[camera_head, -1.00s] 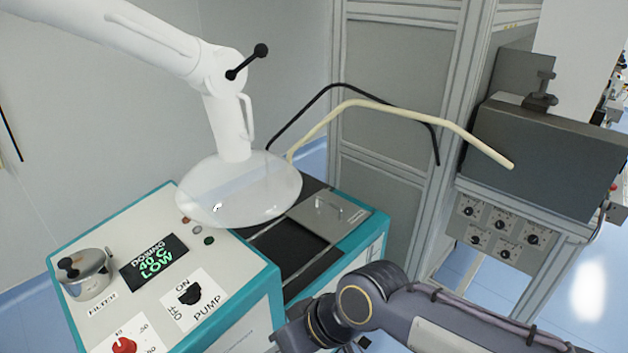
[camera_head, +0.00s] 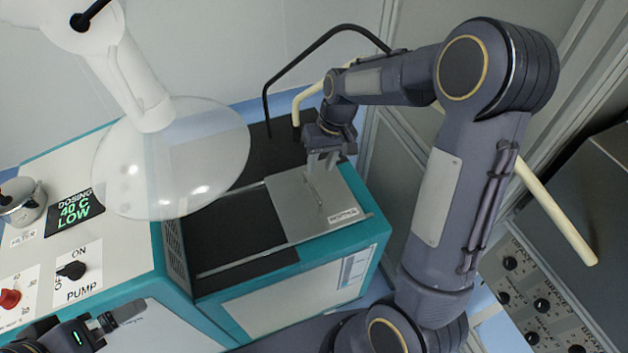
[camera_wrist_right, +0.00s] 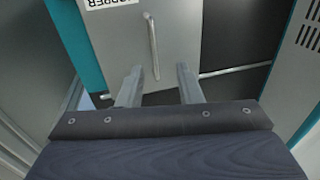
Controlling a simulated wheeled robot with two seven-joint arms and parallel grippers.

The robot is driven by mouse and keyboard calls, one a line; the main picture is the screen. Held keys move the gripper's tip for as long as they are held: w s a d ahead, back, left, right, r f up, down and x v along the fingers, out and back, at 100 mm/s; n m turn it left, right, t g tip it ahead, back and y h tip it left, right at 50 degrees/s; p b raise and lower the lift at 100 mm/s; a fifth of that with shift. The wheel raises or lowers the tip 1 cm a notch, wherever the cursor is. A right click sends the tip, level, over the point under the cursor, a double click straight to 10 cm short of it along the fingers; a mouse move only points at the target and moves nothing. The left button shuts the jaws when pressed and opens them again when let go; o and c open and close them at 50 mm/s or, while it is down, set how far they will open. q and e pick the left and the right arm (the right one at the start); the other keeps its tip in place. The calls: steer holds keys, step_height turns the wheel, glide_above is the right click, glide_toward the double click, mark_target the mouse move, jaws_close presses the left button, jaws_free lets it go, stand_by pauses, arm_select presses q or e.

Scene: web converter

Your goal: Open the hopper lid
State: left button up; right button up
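The hopper lid (camera_head: 285,210) is a flat grey metal plate lying level on rails on top of the teal and white machine. It bears a thin bar handle (camera_head: 315,187) and a "HOPPER" label. My right gripper (camera_head: 320,168) points down at the handle from above. In the right wrist view, its two fingers (camera_wrist_right: 159,82) are open and apart, with the handle (camera_wrist_right: 153,45) showing between and ahead of them; I see no grip on it. The lid (camera_wrist_right: 178,30) fills the middle there. My left gripper (camera_head: 122,313) is low at the left; its finger state is unclear.
A clear round lamp shield (camera_head: 170,160) on a white arm hangs left of the lid. The control panel with the pump knob (camera_head: 70,270) lies at the left. A black bent tube (camera_head: 290,70) and a cream tube (camera_head: 560,220) stand behind and to the right.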

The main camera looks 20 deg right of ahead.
mark_target(314, 189)
steer(key=x, duration=0.6)
steer(key=d+x, duration=0.1)
steer(key=x, duration=0.2)
steer(key=shift+w+f+p, duration=0.15)
steer(key=shift+w+p, duration=0.2)
steer(key=shift+w, duration=0.05)
jaws_close()
